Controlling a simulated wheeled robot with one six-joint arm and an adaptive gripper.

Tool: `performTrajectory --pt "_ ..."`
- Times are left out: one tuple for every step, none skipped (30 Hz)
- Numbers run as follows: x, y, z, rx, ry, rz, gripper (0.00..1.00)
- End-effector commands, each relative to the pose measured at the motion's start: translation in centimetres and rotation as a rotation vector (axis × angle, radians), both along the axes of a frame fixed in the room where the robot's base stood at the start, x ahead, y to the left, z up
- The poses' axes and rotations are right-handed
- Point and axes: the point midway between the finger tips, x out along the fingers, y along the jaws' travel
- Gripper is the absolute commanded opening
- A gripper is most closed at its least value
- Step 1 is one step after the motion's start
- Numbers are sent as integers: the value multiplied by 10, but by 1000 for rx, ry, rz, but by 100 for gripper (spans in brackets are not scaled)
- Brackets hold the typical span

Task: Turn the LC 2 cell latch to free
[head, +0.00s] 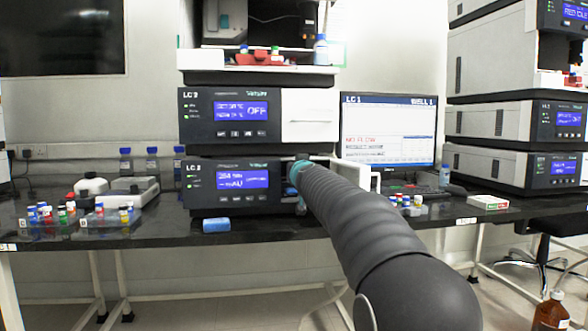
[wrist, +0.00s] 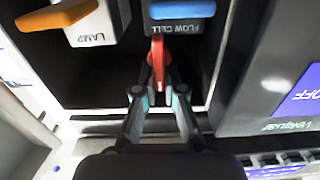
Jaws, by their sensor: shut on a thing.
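The lower module (head: 200,187) of the left stack carries the LC 2 label and a lit blue display. In the wrist view a red latch (wrist: 157,58) stands beside the FLOW CELL unit (wrist: 180,32), which has a blue handle (wrist: 182,9). My gripper (wrist: 159,88) is shut on the red latch, with a finger on each side of it. The latch looks roughly in line with my fingers; its exact setting cannot be told.
A LAMP unit (wrist: 97,25) with an orange handle (wrist: 58,14) sits beside the flow cell in the same bay. A white door (head: 361,176) stands open right of the module. A monitor (head: 388,130) stands behind.

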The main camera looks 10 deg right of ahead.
Motion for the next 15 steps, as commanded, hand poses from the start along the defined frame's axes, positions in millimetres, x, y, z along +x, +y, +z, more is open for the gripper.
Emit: performTrajectory --pt "0 0 0 12 1 1 0" --pt "0 0 0 19 0 1 0" --pt "0 -1 -1 33 0 1 0" --pt "0 -1 -1 45 0 2 0" --pt "0 -1 -1 59 0 2 0" --pt "0 -2 -1 81 0 2 0" --pt "0 -2 -1 99 0 2 0" --pt "0 -3 -1 119 0 2 0" --pt "0 -3 -1 148 0 2 0" --pt "0 -4 -2 172 0 1 0" --pt "0 -4 -2 196 0 1 0" --pt "0 -5 -2 230 0 1 0" --pt "0 -5 -2 255 0 1 0" --pt "0 -6 -2 282 0 1 0" --pt "0 -7 -3 319 0 1 0"
